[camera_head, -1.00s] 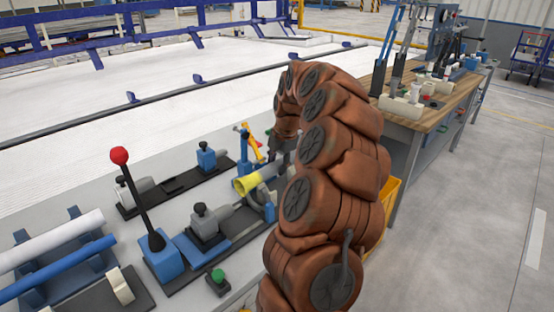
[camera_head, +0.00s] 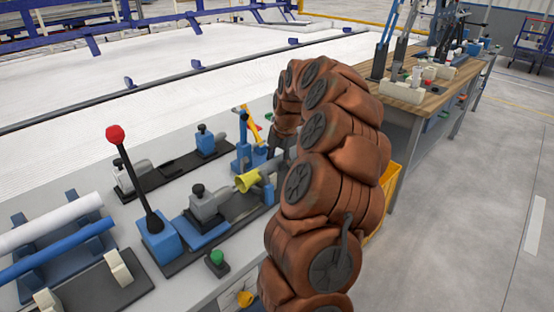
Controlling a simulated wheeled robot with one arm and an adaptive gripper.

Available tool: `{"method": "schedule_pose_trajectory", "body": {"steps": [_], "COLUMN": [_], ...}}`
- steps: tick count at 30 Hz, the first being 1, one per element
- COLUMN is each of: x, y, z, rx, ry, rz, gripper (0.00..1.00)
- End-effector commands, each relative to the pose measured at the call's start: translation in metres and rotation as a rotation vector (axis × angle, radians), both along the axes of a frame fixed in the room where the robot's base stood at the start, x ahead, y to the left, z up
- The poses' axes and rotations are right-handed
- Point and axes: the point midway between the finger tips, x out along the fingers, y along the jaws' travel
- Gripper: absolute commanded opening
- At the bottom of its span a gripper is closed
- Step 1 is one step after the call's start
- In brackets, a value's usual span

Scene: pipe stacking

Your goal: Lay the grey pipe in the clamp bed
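The grey pipe (camera_head: 269,169) with a flared yellow end (camera_head: 247,181) is tilted above the right part of the bench fixtures. Its right end disappears behind my brown arm. My gripper (camera_head: 282,150) is at that end, mostly hidden by the arm; its fingers do not show clearly, but the pipe moves with it, so it appears shut on the pipe. The clamp bed seems to be the dark rail (camera_head: 240,206) with a grey clamp block (camera_head: 205,203) on a blue base. The yellow end is just right of that block; whether the pipe touches the bed cannot be told.
A lever with a red knob (camera_head: 115,134) stands upright left of the clamp block. A green button box (camera_head: 217,262) is in front. White and blue pipes (camera_head: 55,250) lie in a rack at left. A wooden workbench (camera_head: 430,98) stands behind right.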

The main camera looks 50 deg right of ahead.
Motion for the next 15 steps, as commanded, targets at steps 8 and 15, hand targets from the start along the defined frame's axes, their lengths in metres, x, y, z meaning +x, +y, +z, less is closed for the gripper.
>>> {"method": "schedule_pose_trajectory", "body": {"steps": [8,15], "x": [0.0,-0.0002], "y": [0.0002,0.0001], "z": [-0.0001,0.0011], "rx": [0.0,0.0], "ry": [0.0,0.0], "rz": [0.0,0.0], "gripper": [0.7,0.7]}}
